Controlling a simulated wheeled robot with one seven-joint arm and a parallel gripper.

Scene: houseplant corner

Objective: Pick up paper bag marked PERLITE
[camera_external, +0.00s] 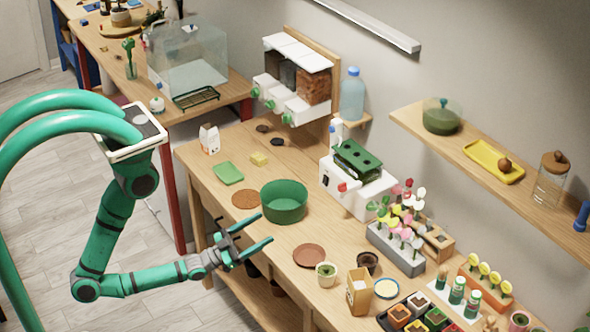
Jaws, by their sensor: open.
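My gripper (266,228) is open and empty, with its two green fingers reaching over the front edge of the workbench (220,195). It is just in front of the dark green pot (284,203). A brown paper bag (360,291) stands upright on the bench to the right of my gripper, well apart from it. A small white bag or carton (209,139) with a reddish mark stands at the bench's far left end. No lettering is readable, so I cannot tell which one is marked PERLITE.
A terracotta saucer (309,256) and a small potted cactus (326,274) lie between my gripper and the brown bag. A seedling tray (405,318) is right of that bag. A green sponge-like tray (228,173) and a brown disc (245,198) lie at left.

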